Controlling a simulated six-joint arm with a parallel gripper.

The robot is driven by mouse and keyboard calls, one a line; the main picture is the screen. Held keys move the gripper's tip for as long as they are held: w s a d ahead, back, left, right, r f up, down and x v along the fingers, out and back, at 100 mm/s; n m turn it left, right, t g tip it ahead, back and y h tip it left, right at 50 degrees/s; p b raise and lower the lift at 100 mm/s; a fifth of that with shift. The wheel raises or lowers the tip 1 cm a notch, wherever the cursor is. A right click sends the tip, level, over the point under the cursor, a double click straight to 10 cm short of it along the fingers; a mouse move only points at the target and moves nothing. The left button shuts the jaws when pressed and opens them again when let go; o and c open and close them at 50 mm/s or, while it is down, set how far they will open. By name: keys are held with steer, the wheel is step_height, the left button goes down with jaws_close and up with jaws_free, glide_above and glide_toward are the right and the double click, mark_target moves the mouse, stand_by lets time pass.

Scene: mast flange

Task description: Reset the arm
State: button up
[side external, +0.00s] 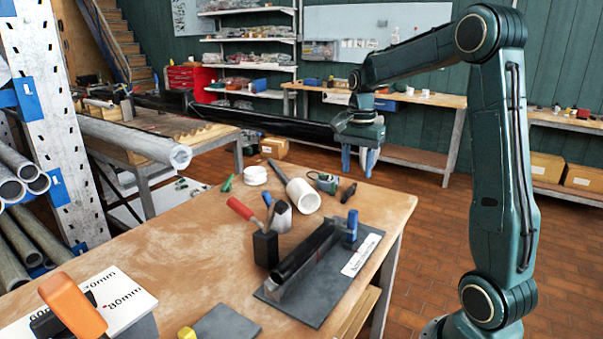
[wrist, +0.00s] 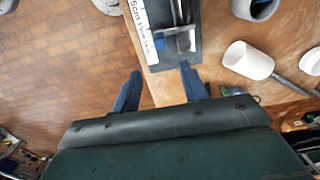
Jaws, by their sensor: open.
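My gripper (side external: 358,165) hangs in the air beyond the far right corner of the wooden workbench (side external: 190,245), its blue fingers pointing down. In the wrist view my gripper (wrist: 160,72) has its two blue fingers spread wide apart with nothing between them. The dark grey plate (side external: 345,285) lies on the bench with a black bar-like piece (side external: 305,250) and a small blue part (side external: 352,225) on it. The plate also shows in the wrist view (wrist: 185,80), just past the fingertips.
A long black pole (side external: 270,124) reaches from the back table toward my gripper; whether they touch is unclear. A white cup-shaped piece (side external: 303,196), a black holder with a red-handled tool (side external: 265,248) and an orange-handled tool (side external: 72,305) are on the bench. Brick floor (side external: 425,230) lies clear to the right.

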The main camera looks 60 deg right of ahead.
steer(key=shift+a, duration=0.1)
steer(key=s+a+r+n+t, duration=0.1)
steer(key=s+a+n+t, duration=0.1)
steer(key=s+a+n, duration=0.6)
steer(key=s+a+r+n+t, duration=0.2)
steer(key=s+a+n, duration=0.5)
steer(key=a, duration=0.8)
steer(key=n+t, duration=0.1)
steer(key=n, duration=0.2)
steer(key=shift+s+r+t, duration=0.3)
steer(key=shift+s, duration=0.1)
